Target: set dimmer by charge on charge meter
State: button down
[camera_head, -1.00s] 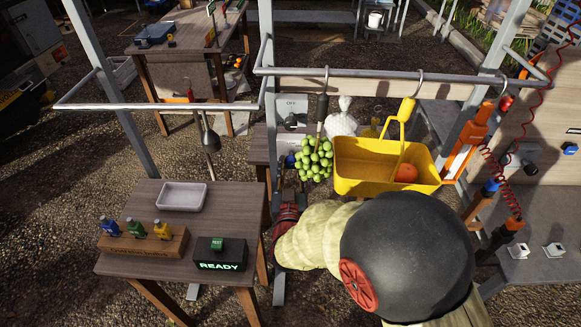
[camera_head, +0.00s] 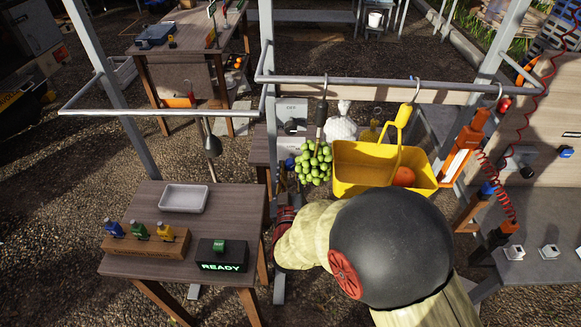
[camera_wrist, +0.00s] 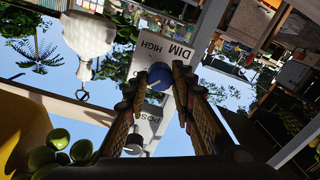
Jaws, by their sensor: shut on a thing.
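In the wrist view, a round blue knob (camera_wrist: 160,76) with a pale pointer line sits on a light panel (camera_wrist: 150,52). The panel's upside-down lettering includes "DIM" and "HIGH". My gripper (camera_wrist: 160,88) is shut on the blue knob, one finger on each side. In the head view, my arm reaches toward the area below a grey panel marked "OFF" (camera_head: 292,112); a small blue part (camera_head: 289,163) shows there, and my fingertips are mostly hidden. I cannot pick out the charge meter for certain; an orange device with a white strip (camera_head: 463,150) stands at the right.
Green grapes (camera_head: 314,162) and a yellow basket (camera_head: 357,165) holding an orange fruit (camera_head: 404,176) hang close to my arm. A wooden table (camera_head: 140,265) at left carries a tray (camera_head: 184,198), bottles and a "READY" box (camera_head: 220,255).

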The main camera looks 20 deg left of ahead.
jog(key=n+p, duration=0.2)
jog(key=n, duration=0.1)
jog(key=shift+a+r+n, duration=0.1)
jog(key=shift+r+n, duration=0.05)
jog(key=shift+n, duration=0.25)
jog(key=n+p, duration=0.2)
jog(key=n, duration=0.2)
jog(key=shift+p, duration=0.3)
jog(key=c, duration=1.5)
grip_release()
jog(key=shift+f, duration=0.2)
jog(key=v, duration=1.2)
